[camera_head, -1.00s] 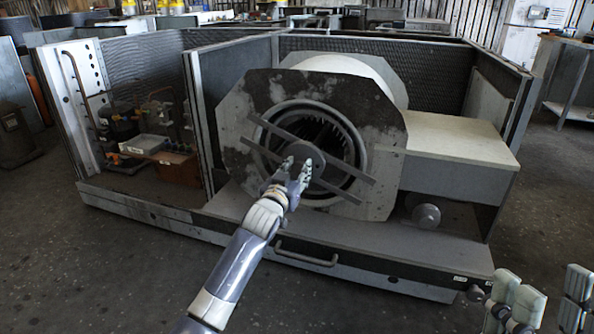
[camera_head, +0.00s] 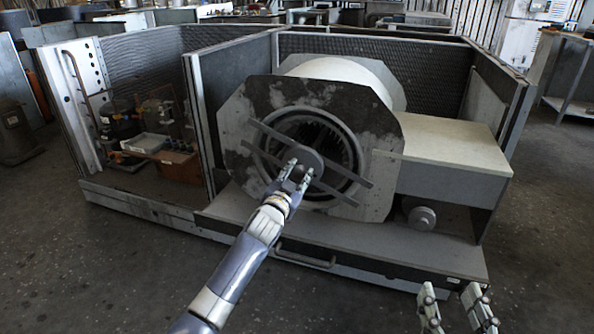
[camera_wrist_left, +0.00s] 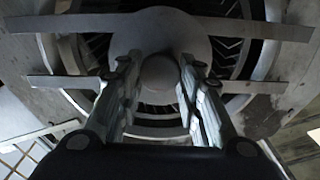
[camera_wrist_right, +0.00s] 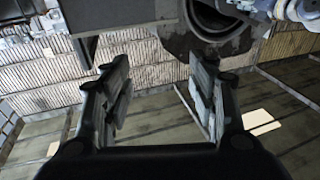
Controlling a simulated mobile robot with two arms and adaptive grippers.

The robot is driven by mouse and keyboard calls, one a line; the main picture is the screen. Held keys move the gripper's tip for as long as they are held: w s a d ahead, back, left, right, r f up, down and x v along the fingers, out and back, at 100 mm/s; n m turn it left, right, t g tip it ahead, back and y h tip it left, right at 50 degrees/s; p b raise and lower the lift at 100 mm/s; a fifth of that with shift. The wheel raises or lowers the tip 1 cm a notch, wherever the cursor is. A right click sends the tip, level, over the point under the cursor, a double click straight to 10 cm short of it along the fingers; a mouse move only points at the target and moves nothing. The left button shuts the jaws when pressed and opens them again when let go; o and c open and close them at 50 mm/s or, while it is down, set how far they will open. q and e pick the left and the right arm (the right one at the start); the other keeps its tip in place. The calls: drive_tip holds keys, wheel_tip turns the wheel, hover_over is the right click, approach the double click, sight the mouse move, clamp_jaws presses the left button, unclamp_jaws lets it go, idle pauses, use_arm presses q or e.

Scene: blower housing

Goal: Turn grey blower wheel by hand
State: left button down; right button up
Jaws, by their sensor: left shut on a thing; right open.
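The grey blower wheel (camera_head: 318,150) sits inside the round opening of the housing's front plate (camera_head: 365,120). Two parallel bars (camera_head: 335,193) cross the opening and carry a round grey hub (camera_head: 307,159). My left gripper (camera_head: 295,176) is at this hub. In the left wrist view its fingers (camera_wrist_left: 158,88) stand on either side of a small rounded knob (camera_wrist_left: 160,73) at the hub's centre, shut on it. The fingers hide part of the hub. My right gripper (camera_head: 456,300) is open and empty, low at the right, in front of the housing base.
A light box (camera_head: 450,150) adjoins the housing on the right, with a round grey part (camera_head: 421,217) below it. A handle (camera_head: 305,258) juts from the base front. Side panels (camera_head: 196,125) enclose the left. Open floor (camera_head: 110,270) lies in front.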

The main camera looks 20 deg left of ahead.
use_arm(q)
drive_tip(key=m+p, duration=0.2)
drive_tip(key=m, duration=0.4)
drive_tip(key=m+p, duration=0.1)
drive_tip(key=m, duration=0.3)
drive_tip(key=shift+d+f, duration=0.15)
drive_tip(key=shift+f, duration=0.05)
drive_tip(key=m+p, duration=0.1)
drive_tip(key=m, duration=0.3)
drive_tip(key=shift+f+m, duration=0.1)
drive_tip(key=shift+m, duration=0.3)
use_arm(e)
drive_tip(key=s+d+f+g+h, duration=0.1)
drive_tip(key=s+d+f+g, duration=0.1)
drive_tip(key=s+f+g, duration=0.3)
drive_tip(key=s+d+f+g+h, duration=0.2)
drive_tip(key=s+f+g, duration=0.3)
drive_tip(key=f, duration=0.7)
drive_tip(key=shift+s+d+m+g, duration=0.2)
drive_tip(key=shift+d+m+g, duration=0.1)
drive_tip(key=shift+d+g, duration=0.3)
drive_tip(key=shift+s, duration=0.1)
use_arm(q)
drive_tip(key=c, duration=1.1)
unclamp_jaws()
use_arm(e)
drive_tip(key=shift+h, duration=0.3)
